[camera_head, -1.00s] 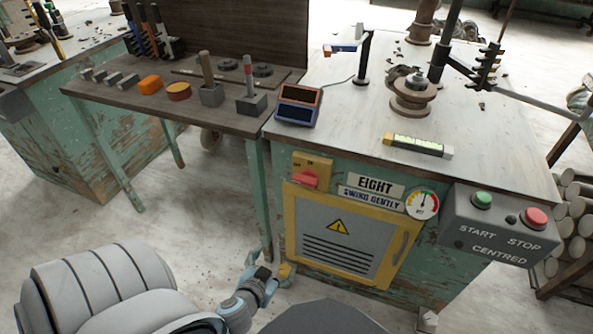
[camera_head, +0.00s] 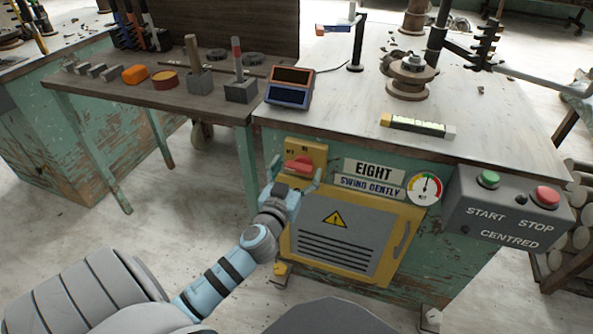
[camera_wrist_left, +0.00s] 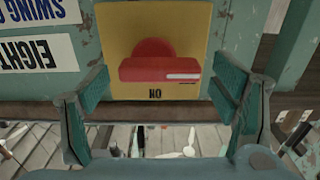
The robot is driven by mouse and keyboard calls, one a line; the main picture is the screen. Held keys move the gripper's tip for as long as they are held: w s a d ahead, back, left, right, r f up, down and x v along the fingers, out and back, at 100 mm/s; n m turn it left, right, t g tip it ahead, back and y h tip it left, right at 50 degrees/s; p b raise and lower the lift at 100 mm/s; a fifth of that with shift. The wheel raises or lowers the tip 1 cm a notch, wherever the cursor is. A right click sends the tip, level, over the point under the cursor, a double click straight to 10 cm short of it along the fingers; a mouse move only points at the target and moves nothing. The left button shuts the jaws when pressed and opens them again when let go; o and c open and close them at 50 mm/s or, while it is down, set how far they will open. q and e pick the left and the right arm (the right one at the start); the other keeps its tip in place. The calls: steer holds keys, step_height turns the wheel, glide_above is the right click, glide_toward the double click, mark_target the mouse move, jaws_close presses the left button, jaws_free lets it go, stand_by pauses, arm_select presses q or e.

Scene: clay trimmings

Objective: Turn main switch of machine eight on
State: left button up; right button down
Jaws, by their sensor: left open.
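The main switch of machine eight has a red handle (camera_head: 298,164) on a yellow plate (camera_head: 319,151), left of the EIGHT sign (camera_head: 374,169). In the left wrist view, which is upside down, the red handle (camera_wrist_left: 158,69) lies horizontal. Its white stripe is at the right end, and the ON mark (camera_wrist_left: 155,94) is below it. My left gripper (camera_head: 296,175) is in front of the switch. It is open, with one finger on each side of the handle in the left wrist view (camera_wrist_left: 160,88), and gaps show on both sides. My right gripper is out of view.
A yellow-framed cabinet door (camera_head: 345,240) is below the switch. A round gauge (camera_head: 424,188) and a grey START/STOP box (camera_head: 508,216) are to the right. The side table (camera_head: 160,104) with blocks and tools stands at left. Its leg (camera_head: 246,170) is close beside my gripper.

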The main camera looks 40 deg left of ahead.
arm_select(q)
steer(key=shift+c, duration=0.6)
steer(key=c, duration=1)
steer(key=shift+c, duration=0.2)
